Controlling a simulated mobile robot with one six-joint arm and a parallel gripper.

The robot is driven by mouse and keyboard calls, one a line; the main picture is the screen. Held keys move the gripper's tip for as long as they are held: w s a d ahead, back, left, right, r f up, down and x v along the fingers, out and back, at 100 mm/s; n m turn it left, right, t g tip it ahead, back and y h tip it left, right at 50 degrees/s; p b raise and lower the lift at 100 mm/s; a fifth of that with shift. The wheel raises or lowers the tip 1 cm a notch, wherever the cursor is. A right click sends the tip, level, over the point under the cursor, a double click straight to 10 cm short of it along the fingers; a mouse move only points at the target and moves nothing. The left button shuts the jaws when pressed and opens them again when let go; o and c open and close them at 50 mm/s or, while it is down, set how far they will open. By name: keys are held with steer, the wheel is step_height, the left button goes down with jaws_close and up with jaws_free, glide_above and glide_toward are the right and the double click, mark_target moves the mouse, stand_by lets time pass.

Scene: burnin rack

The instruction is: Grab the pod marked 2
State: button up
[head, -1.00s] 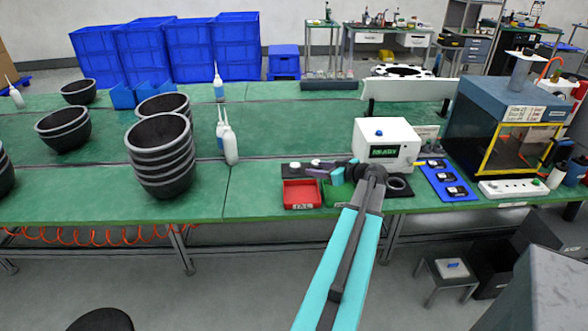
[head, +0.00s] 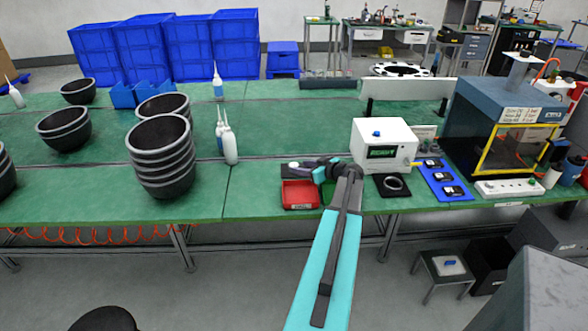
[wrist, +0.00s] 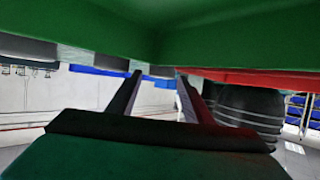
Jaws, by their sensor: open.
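No number is readable on any part, so I cannot tell which is the pod marked 2. A small white-topped round piece (head: 293,165) sits on a dark strip behind the red bin, beside my gripper (head: 312,164). Several black pieces with pale labels (head: 444,176) lie on a blue mat (head: 462,197) to the right. In the wrist view my gripper (wrist: 160,76) is open, its two dark fingers apart with nothing seen between them. My arm hides part of the table around the bins.
A red bin (head: 299,195) and a mostly hidden green bin (head: 328,191) stand at the table's front edge. The green bin (wrist: 230,35) looms close over my fingers in the wrist view. A white box with a display (head: 384,143) and stacked black bowls (head: 162,165) flank this spot.

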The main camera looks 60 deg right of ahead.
mark_target(296, 166)
steer(key=shift+w, duration=0.1)
steer(key=shift+p+x, duration=1.55)
steer(key=shift+x, duration=0.95)
steer(key=shift+a+r, duration=0.15)
steer(key=c, duration=0.8)
